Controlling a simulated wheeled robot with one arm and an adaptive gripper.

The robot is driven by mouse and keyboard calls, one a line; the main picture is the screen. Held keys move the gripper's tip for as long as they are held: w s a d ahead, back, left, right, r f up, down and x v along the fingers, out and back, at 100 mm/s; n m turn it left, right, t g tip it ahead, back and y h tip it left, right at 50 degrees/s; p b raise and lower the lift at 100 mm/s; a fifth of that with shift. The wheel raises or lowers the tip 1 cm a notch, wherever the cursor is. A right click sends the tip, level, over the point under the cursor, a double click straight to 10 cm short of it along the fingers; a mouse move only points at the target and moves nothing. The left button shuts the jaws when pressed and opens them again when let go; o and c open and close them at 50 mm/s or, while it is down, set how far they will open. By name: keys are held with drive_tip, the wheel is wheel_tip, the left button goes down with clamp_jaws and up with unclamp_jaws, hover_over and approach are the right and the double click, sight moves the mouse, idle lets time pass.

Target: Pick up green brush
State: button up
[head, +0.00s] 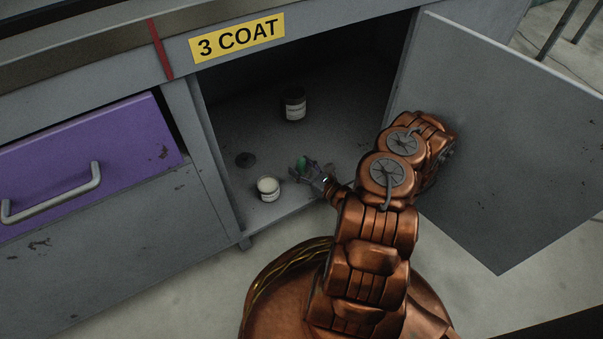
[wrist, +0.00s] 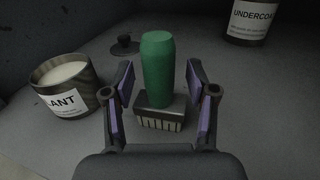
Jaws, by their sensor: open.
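The green brush (wrist: 158,70) stands upright on the cabinet floor in the wrist view, with a green handle above a grey base and pale bristles. My gripper (wrist: 159,84) is open, with one purple-padded finger on each side of the brush. The fingers look apart from the handle. In the head view, my gripper (head: 308,170) reaches into the open cabinet, and a small green part of the brush (head: 302,162) shows by the fingers. The rest of the brush is hidden there.
An open jar of pale content (wrist: 66,84) stands left of my gripper. A dark labelled jar (head: 294,104) stands farther back. A dark round lid (wrist: 125,45) lies on the floor behind. The open cabinet door (head: 510,130) is right of my arm; a purple drawer (head: 80,160) is left.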

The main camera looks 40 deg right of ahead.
clamp_jaws()
idle(0.4)
